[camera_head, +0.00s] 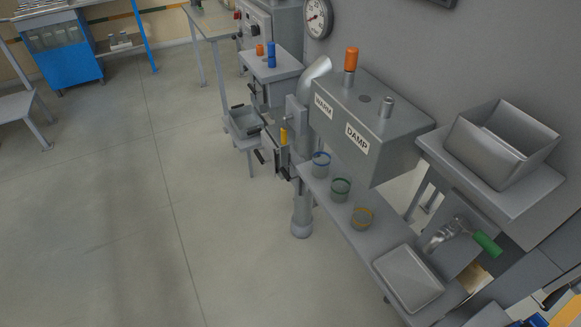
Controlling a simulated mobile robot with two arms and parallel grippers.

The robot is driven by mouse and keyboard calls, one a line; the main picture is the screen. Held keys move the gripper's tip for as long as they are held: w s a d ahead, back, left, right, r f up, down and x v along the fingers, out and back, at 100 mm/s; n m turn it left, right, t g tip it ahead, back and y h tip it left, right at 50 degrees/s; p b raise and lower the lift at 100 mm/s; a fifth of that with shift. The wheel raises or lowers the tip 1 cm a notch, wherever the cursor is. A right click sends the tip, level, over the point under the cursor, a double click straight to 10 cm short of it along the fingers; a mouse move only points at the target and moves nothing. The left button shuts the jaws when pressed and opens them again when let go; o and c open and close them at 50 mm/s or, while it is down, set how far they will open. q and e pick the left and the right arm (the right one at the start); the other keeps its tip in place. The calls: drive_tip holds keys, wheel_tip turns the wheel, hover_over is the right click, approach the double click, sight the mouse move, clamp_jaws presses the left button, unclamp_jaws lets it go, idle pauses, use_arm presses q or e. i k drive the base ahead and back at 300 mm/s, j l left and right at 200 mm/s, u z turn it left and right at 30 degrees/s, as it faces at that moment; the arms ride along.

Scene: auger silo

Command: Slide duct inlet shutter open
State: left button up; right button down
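A grey vertical duct (302,205) with a curved elbow (316,69) at its top stands left of the labelled machine box. On its left side is a small grey framed part (281,160) with dark handles and a yellow upright piece (284,136). This may be the inlet shutter, but it is too small to tell whether it is open or shut. Neither of my grippers can be made out in the head view.
The grey box (395,155) reads WARM and DAMP. Several banded cups stand on the shelf (335,208) below it. A metal bin (503,143) and green-handled valve (487,244) are at the right. A blue cabinet (62,50) is far left. The floor (90,220) is clear.

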sight(289, 180)
drive_tip(key=i+j+z, duration=0.15)
drive_tip(key=i+j, duration=0.15)
drive_tip(key=i+j+z, duration=0.1)
drive_tip(key=i+j, duration=0.15)
drive_tip(key=i+j+z, duration=0.15)
drive_tip(key=j, duration=0.35)
drive_tip(key=i+j+z, duration=0.1)
drive_tip(key=i+j, duration=0.2)
drive_tip(key=i+j+z, duration=0.15)
drive_tip(key=j, duration=0.35)
drive_tip(key=i, duration=0.05)
